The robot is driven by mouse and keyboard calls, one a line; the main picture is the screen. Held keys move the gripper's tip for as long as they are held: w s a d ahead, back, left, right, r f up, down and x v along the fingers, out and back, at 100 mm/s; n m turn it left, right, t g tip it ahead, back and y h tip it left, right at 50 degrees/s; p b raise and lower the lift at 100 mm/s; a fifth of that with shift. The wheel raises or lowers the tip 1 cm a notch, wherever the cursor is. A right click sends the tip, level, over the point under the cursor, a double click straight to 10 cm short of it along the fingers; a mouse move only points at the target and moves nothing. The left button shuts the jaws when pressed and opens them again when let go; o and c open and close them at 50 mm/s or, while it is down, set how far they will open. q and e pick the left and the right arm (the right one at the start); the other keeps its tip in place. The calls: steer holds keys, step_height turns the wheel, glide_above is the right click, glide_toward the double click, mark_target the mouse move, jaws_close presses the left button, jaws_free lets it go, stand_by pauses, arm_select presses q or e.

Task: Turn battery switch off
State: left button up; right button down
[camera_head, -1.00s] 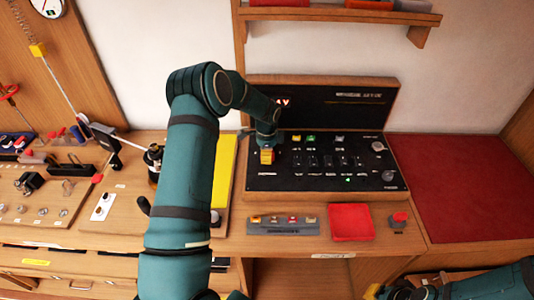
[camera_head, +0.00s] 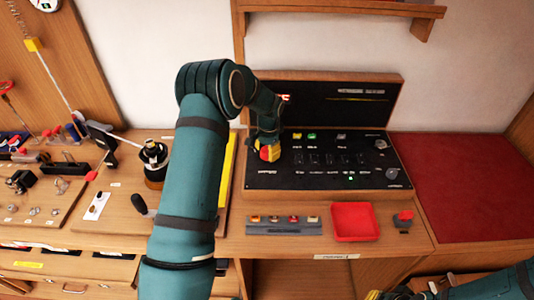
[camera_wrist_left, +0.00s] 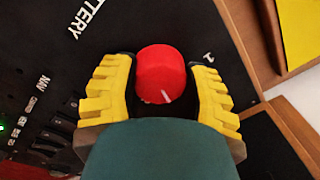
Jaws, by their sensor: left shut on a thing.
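The battery switch is a round red knob (camera_wrist_left: 160,75) on the black panel, with a short white mark near its lower edge in the left wrist view. The word "BATTERY" (camera_wrist_left: 86,16) is printed beside it, and a "1" shows at its other side. My left gripper (camera_head: 268,152) is at the panel's left part, its yellow fingers closed around the knob. In the head view the knob shows only as a bit of red between the fingers. My right gripper (camera_head: 398,293) is low at the right edge, partly cut off, its opening unclear.
The black panel (camera_head: 300,182) carries rows of small switches, round dials at right and a lit green lamp (camera_head: 351,178). In front lie a grey strip with small coloured blocks (camera_head: 284,225), a red tray (camera_head: 355,221) and a red-topped knob (camera_head: 404,217). The red mat (camera_head: 465,190) is clear.

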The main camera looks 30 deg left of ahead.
arm_select(q)
steer(key=shift+d+f+n+b, duration=0.1)
steer(key=shift+n+b, duration=0.2)
steer(key=shift+n, duration=1.2)
steer(key=o, duration=1.2)
steer(key=r, duration=1.2)
steer(key=shift+d+r, duration=0.1)
steer(key=shift+d, duration=0.25)
steer(key=shift+s, duration=0.1)
